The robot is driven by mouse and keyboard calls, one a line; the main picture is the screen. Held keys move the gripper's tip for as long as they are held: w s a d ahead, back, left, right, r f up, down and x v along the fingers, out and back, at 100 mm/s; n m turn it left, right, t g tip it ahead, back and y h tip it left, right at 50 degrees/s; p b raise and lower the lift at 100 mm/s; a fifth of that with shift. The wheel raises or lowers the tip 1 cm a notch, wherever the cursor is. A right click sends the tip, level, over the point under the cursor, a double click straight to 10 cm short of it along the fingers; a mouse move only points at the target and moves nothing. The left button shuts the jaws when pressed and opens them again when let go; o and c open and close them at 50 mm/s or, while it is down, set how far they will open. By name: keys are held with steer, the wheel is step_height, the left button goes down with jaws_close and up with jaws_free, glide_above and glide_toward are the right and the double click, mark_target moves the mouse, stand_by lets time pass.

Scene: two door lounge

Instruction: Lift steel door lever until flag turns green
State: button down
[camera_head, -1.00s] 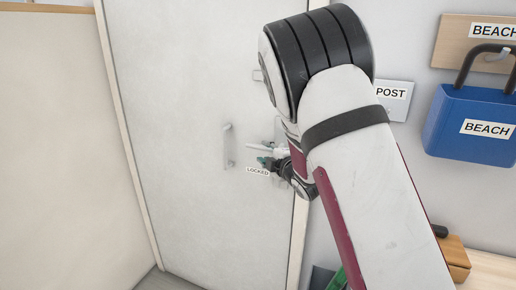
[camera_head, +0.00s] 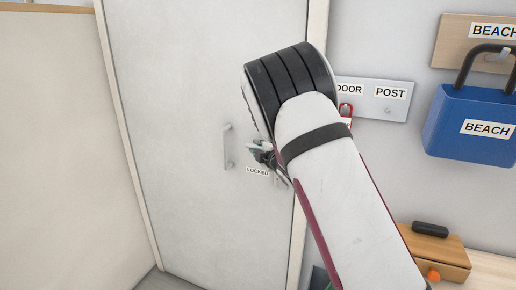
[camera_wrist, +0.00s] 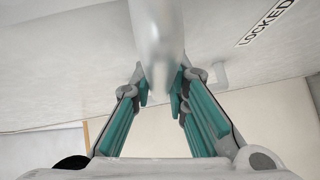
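The steel lever is a smooth pale metal bar (camera_wrist: 157,45). In the wrist view it comes down from the top edge and tapers to a rounded end between my fingertips. My gripper (camera_wrist: 160,88) has teal pads on both sides of the lever's end; whether they press on it cannot be told. In the head view my gripper (camera_head: 264,156) is small, at the door (camera_head: 200,90) just above a LOCKED label (camera_head: 257,171), and partly hidden by my arm. The label also shows in the wrist view (camera_wrist: 267,22). No green flag is discernible.
An upright pull handle (camera_head: 227,146) is left of my gripper. On the right wall are a DOOR POST plate (camera_head: 372,101), a red padlock-like piece (camera_head: 345,111) and a large blue BEACH padlock (camera_head: 470,125). A wooden box (camera_head: 440,254) stands at lower right.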

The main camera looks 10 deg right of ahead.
stand_by(0.4)
steer(key=m+t+b, duration=0.1)
steer(key=b, duration=0.1)
steer(key=r+m+t+b, duration=0.1)
steer(key=b, duration=0.1)
steer(key=shift+d+r+m+t, duration=0.15)
steer(key=shift+r+m+t, duration=0.15)
steer(key=m+b, duration=0.1)
steer(key=r+t+b, duration=0.1)
steer(key=b, duration=0.1)
steer(key=r+m+t+b, duration=0.1)
steer(key=shift+s+d+m, duration=0.3)
steer(key=shift+s, duration=0.05)
steer(key=shift+r, duration=0.1)
steer(key=c, duration=1.6)
jaws_free()
steer(key=shift+o, duration=0.2)
steer(key=shift+s, duration=0.1)
steer(key=v, duration=1.1)
steer(key=shift+s+f, duration=0.25)
steer(key=shift+s, duration=0.1)
